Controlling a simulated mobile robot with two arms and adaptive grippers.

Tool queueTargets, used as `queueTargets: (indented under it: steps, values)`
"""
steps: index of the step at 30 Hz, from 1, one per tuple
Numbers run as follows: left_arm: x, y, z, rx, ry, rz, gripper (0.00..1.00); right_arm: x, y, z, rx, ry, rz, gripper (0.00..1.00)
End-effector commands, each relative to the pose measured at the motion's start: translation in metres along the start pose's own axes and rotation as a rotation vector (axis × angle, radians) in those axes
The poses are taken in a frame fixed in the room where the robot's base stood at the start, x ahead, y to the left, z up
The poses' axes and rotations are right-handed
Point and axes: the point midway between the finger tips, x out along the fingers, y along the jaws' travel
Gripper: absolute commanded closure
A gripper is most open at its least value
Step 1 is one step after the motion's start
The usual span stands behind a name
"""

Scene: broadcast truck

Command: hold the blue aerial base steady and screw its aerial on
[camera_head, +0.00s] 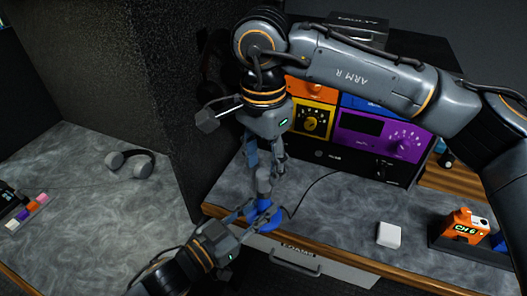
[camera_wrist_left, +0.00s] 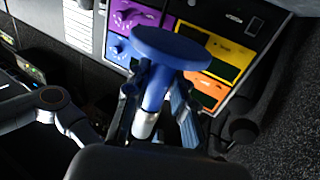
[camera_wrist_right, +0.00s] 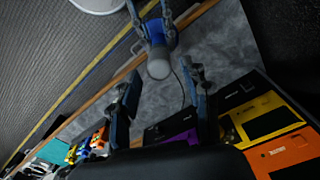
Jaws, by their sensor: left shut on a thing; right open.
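The blue aerial base (camera_head: 264,219) is at the front edge of the grey counter. My left gripper (camera_head: 248,212) is shut on it. In the left wrist view the base shows a wide blue disc (camera_wrist_left: 170,46) and a blue stem between the fingers, ending in a silver tip (camera_wrist_left: 145,125). A grey, round-ended piece (camera_head: 263,181), apparently the aerial, stands above the base; I cannot tell whether it is screwed in. My right gripper (camera_head: 265,162) points down over it, open. In the right wrist view the grey piece's end (camera_wrist_right: 158,69) shows between the open fingers.
A rack with orange, yellow and purple panels (camera_head: 385,140) stands behind. A thin black cable runs across the counter. A white block (camera_head: 389,234) and an orange device (camera_head: 465,227) sit to the right. Headphones (camera_head: 130,162) lie on the left counter.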

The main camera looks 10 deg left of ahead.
Motion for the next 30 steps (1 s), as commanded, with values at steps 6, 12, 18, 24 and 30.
queueTargets:
  steps: [6,12,18,24,30]
  values:
    - [0.0,0.0,-0.002,0.001,0.004,0.001,1.0,0.035,0.001,0.0,0.001,-0.001,0.003,0.53]
    - [0.0,0.0,-0.002,0.001,0.004,0.001,1.0,0.053,0.001,0.0,0.001,0.0,0.002,0.53]
    - [0.0,0.0,-0.002,0.001,0.004,0.001,1.0,0.057,0.0,0.0,0.001,0.0,0.0,0.53]
    - [0.0,0.0,-0.002,0.001,0.004,0.001,1.0,0.057,0.0,0.0,0.001,0.0,0.0,0.63]
    - [0.0,0.0,-0.002,0.001,0.004,0.001,1.0,0.057,0.0,0.0,0.001,0.0,0.0,1.0]
